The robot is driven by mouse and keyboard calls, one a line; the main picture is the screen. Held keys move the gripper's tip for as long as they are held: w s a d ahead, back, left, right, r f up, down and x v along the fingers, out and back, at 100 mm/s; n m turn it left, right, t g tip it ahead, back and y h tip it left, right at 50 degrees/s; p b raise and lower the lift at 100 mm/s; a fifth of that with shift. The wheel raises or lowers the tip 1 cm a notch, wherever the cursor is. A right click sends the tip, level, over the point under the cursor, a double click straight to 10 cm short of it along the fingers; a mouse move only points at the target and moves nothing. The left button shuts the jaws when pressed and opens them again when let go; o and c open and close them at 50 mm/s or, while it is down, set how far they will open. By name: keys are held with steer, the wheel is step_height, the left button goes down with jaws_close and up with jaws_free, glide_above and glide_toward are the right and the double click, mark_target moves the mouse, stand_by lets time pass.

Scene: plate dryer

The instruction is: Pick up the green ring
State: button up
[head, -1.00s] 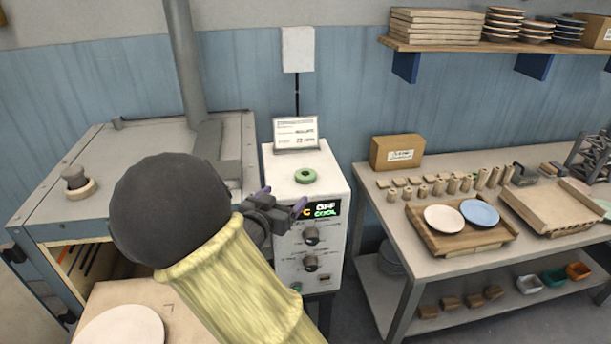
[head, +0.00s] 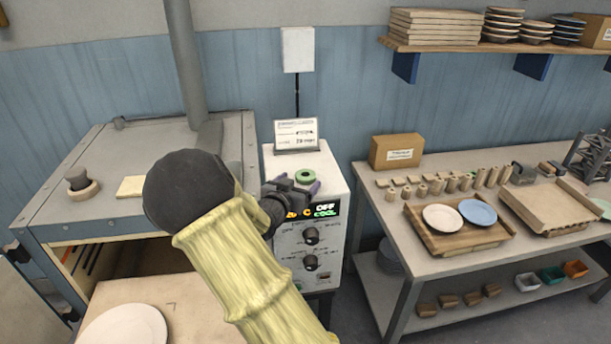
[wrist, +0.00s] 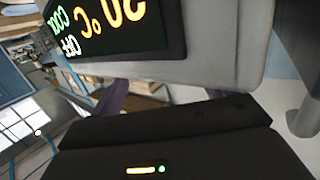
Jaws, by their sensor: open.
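The green ring (head: 305,176) lies flat on top of the white control box (head: 335,182), in front of a small sign. Its centre hole shows. My gripper (head: 298,183) is at the box's upper front, just in front of the ring in the head view, with its purple-tipped fingers apart and nothing between them. I cannot tell whether it touches the box. In the wrist view my open fingers (wrist: 145,92) show beside the box's front, with the lit display (wrist: 105,25) at the top. The ring is not visible in the wrist view.
The small sign (head: 296,135) stands behind the ring. Left is a grey dryer (head: 110,150) with a pale square tile (head: 132,187) on top. A white plate (head: 122,328) sits on a board below. Right is a workbench (head: 385,225) with plates and small blocks.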

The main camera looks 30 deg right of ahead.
mark_target(304, 176)
steer(key=x, duration=0.3)
steer(key=shift+w+d+p, duration=0.25)
steer(key=shift+p, duration=0.15)
steer(key=shift+s, duration=0.1)
steer(key=c, duration=1.1)
steer(key=shift+r, duration=0.1)
step_height(304, 176, up, 10)
steer(key=shift+f+b, duration=0.1)
steer(key=shift+b, duration=0.25)
